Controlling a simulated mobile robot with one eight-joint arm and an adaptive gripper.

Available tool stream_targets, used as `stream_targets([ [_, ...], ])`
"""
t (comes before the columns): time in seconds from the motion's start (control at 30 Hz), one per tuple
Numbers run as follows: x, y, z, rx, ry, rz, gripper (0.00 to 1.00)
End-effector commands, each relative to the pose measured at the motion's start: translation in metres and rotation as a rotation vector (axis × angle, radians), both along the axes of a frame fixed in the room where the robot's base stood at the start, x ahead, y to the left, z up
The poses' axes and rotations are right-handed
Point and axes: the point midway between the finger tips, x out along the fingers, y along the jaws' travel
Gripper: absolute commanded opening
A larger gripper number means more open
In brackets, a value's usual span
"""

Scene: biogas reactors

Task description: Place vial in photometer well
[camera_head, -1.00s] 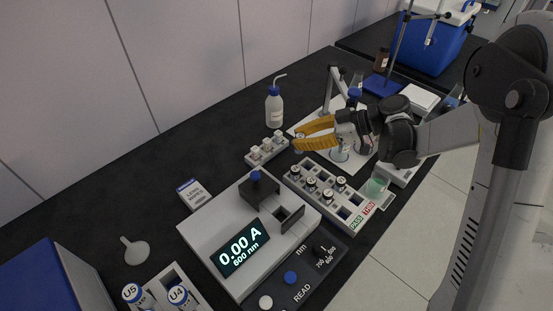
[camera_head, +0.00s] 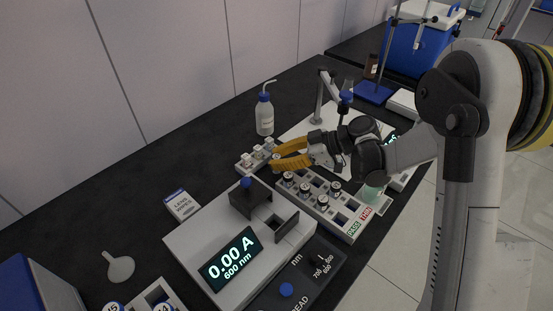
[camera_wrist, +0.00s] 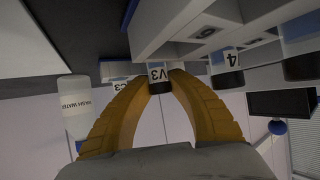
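My gripper (camera_head: 278,160) is closed around a black-capped vial marked V3 (camera_wrist: 158,76), seen between the yellow fingertips in the wrist view. In the head view they are near the far end of the vial rack (camera_head: 329,219), which holds several black-capped vials (camera_head: 322,202). Whether V3 is clear of the rack is hard to tell. The white photometer (camera_head: 190,240) stands in front and to the left. Its display (camera_head: 231,259) reads 0.00 A, 600 nm. Its square well (camera_head: 270,223) looks open and empty, between a dark block with a blue knob (camera_head: 246,184) and a dark upright plate.
A small white rack (camera_head: 244,168) with pale-topped items stands just left of my fingertips. A wash bottle (camera_head: 265,116) is behind it. A lens wipes box (camera_head: 181,205) and a funnel (camera_head: 118,267) lie left of the photometer. The black bench behind the photometer is mostly clear.

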Motion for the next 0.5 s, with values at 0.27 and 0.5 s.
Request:
stream_targets([
  [0.27, 0.0, 0.0, 0.0001, 0.0, 0.0, 0.0, 0.41],
  [0.5, -0.0004, -0.0081, 0.0091, 0.0, 0.0, -0.001, 0.41],
])
